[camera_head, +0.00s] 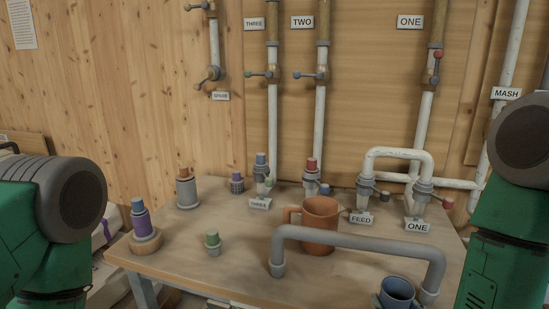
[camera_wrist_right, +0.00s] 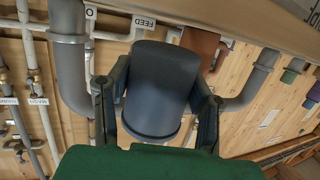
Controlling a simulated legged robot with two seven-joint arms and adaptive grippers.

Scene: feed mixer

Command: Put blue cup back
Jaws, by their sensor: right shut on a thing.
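The blue cup (camera_head: 397,291) is at the bottom right of the head view, in front of the right leg of the grey bent pipe. In the right wrist view the cup (camera_wrist_right: 155,85) fills the middle, dark blue and seen from close by. My right gripper (camera_wrist_right: 158,104) has one finger on each side of the cup and is shut on it. The head view shows little of this gripper. Whether the cup touches the table cannot be told. My left arm shows at the left edge; its gripper is out of view.
A grey bent pipe (camera_head: 360,238) arches over the front of the table. A brown mug (camera_head: 320,228) stands behind it. A white pipe loop (camera_head: 398,154) and the FEED label (camera_head: 361,219) are farther back. Several coloured-top fittings stand on the left, with bare tabletop between.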

